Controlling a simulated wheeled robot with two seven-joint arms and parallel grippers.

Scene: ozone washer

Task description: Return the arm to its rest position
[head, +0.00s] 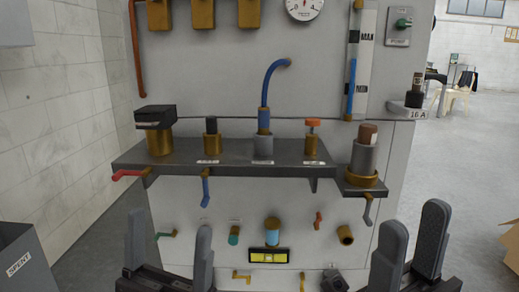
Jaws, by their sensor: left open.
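My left gripper (169,242) is low at the left in the head view. Its two dark grey fingers stand upright and well apart, with nothing between them. My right gripper (410,237) is low at the right, its two fingers also upright and apart, and I see nothing held there. Both grippers are in front of the grey washer panel (200,85), below the level of its dark shelf (222,156). Neither appears to touch the panel or its fittings. The rest of my arms is mostly cut off by the bottom edge.
The shelf carries brass fittings, one with a black block (156,116), and a blue hose (268,80). A grey cylinder in a brass cup (362,160) stands at its right end. Small valves stick out below. A grey SPENT bin (22,262) is at lower left; open floor lies right.

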